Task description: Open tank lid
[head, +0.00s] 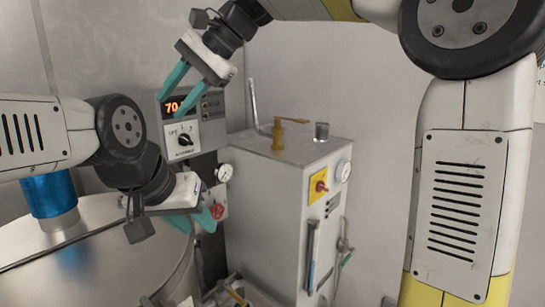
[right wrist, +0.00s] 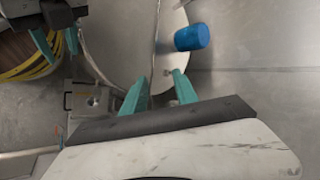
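The tank's round metal lid (head: 95,262) lies flat and looks shut at the lower left of the head view. A blue cylinder (head: 50,196) stands on it, partly behind my left arm. In the right wrist view the lid (right wrist: 125,45) is a pale disc crossed by a straight seam, with the blue cylinder (right wrist: 192,37) at its right. My right gripper (head: 173,103) is raised in front of the control panel, open and empty; its teal fingers (right wrist: 158,85) stand apart, overlapping the lid in view. My left gripper (head: 198,220) is lower, beside the lid's right side, open and empty.
A control panel (head: 183,140) with a lit display and dial is on the wall. A grey machine cabinet (head: 285,190) with gauges, a red-knobbed switch and a brass fitting stands at centre. A round thing with a yellow-black striped rim (right wrist: 30,72) is at the wrist view's upper left.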

